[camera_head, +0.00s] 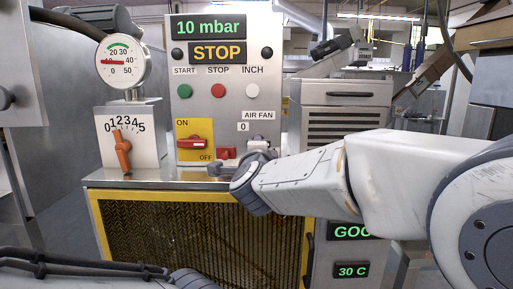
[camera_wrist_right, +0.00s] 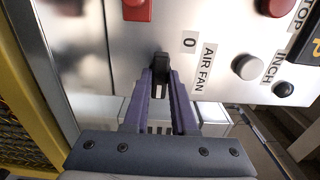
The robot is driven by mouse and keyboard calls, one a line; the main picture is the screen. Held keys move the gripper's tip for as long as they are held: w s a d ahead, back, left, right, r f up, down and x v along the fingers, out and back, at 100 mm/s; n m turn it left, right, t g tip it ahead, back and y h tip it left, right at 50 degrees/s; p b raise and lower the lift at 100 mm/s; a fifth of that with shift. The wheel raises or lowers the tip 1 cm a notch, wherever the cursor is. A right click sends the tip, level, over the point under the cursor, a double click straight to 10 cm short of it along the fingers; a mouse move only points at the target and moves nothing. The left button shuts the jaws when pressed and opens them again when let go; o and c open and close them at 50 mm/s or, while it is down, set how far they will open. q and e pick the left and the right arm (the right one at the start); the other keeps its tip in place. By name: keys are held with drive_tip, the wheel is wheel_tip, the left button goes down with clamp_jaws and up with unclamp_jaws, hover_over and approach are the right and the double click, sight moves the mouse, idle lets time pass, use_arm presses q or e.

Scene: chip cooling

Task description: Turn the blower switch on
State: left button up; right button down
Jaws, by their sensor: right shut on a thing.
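The air fan switch (camera_wrist_right: 160,68) is a small black lever on the grey control panel (camera_head: 275,80), beside a "0" label and an "AIR FAN" label. I take it for the blower switch. My right gripper (camera_wrist_right: 161,88) has its two purple-grey fingers closed around this lever in the right wrist view. In the head view my right gripper (camera_head: 257,150) is at the lower right of the panel, and my wrist partly hides the lever there. Part of my left arm shows at the bottom left of the head view, but its gripper is not visible.
Left of my right gripper are a small red switch (camera_head: 226,153) and a red ON/OFF switch (camera_head: 192,142) on a yellow plate. An orange lever (camera_head: 122,150) with a 0–5 scale stands further left. A yellow-framed mesh (camera_head: 180,235) is below the metal ledge (camera_head: 150,181).

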drive_tip(key=c, duration=0.7)
unclamp_jaws()
drive_tip(key=s, duration=1)
drive_tip(key=shift+s+b, duration=0.25)
drive_tip(key=shift+b, duration=0.15)
